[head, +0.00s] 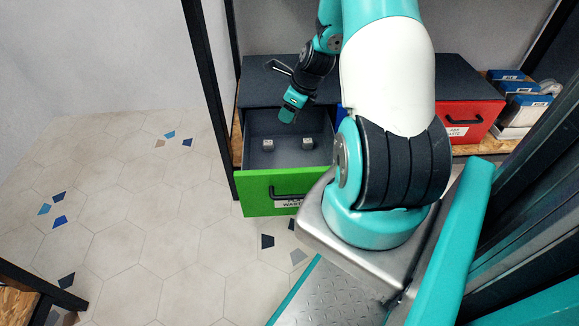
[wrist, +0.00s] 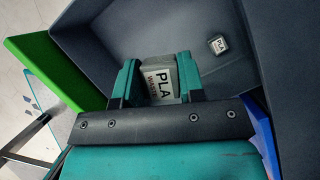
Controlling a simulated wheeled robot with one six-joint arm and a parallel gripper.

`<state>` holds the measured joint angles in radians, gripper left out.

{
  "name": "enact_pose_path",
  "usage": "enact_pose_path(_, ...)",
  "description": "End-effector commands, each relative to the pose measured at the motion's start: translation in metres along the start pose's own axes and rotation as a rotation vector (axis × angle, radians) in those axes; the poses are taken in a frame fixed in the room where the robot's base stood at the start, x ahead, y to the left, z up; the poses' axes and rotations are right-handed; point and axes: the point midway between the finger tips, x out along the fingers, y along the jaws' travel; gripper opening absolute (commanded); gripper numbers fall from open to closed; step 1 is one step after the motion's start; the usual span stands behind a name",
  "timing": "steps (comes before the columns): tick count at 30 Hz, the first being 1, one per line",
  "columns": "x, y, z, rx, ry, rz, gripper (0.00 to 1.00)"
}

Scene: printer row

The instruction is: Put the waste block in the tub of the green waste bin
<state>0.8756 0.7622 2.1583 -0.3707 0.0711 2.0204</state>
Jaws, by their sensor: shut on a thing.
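The green waste bin (head: 258,190) is pulled open, with its grey tub (head: 290,158) showing behind the green front. My gripper (head: 289,108) points down over the rear part of the tub. In the wrist view my gripper (wrist: 157,66) is shut on the waste block (wrist: 160,84), a grey block with a white "PLA WASTE" label, with the tub's grey inside beyond it. In the head view the held block is not clear to see. Two small pale blocks (head: 267,144) (head: 308,142) lie apart on the tub floor. One labelled "PLA" block (wrist: 218,44) shows in the tub in the wrist view.
A blue bin (head: 341,114) shows as a strip behind my arm. A red bin (head: 470,119) is at the right, beside blue-and-white boxes (head: 522,92) on the shelf. A black post (head: 210,90) stands left of the green bin. The tiled floor (head: 130,220) at the left is clear.

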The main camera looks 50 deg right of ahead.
Motion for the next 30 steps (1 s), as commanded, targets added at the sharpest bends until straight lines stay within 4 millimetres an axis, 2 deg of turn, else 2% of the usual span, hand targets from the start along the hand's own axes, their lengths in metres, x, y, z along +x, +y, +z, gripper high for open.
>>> enact_pose_path(5,0.032,-0.002,-0.017,0.036,0.002,-0.011,0.14)
enact_pose_path(15,0.120,-0.003,-0.053,0.030,0.002,-0.010,0.14)
enact_pose_path(19,0.139,-0.004,-0.060,0.030,0.002,-0.011,0.14)
enact_pose_path(26,0.153,-0.004,-0.066,0.029,0.001,-0.011,0.14)
enact_pose_path(30,0.175,-0.004,-0.075,0.030,0.002,-0.011,0.14)
